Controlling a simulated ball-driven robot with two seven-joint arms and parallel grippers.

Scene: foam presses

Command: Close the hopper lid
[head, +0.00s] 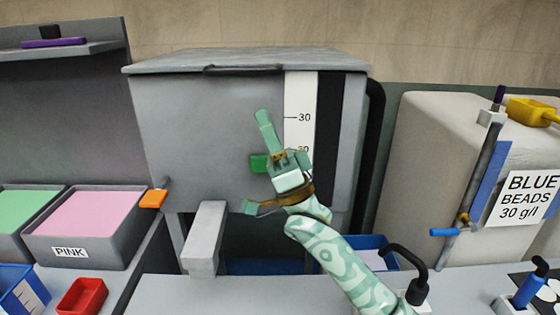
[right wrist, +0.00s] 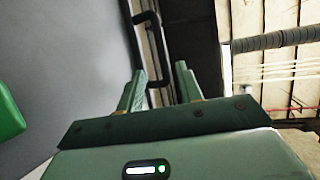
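The grey hopper (head: 205,130) stands at the middle of the head view. Its lid (head: 240,60) lies flat across the top, with a dark bar handle (head: 243,68) along the front edge. My right gripper (head: 268,130) points upward in front of the hopper's face, below the handle. In the right wrist view its two fingers (right wrist: 160,88) stand apart with nothing between them. The handle (right wrist: 150,48) shows there beyond the fingertips, not gripped. My left gripper is not in view.
A green block (head: 259,163) is on the hopper front beside my right gripper. The front also carries a level scale (head: 299,100). Bins, including a pink one (head: 88,212), stand left. A grey chute (head: 204,235) juts out below.

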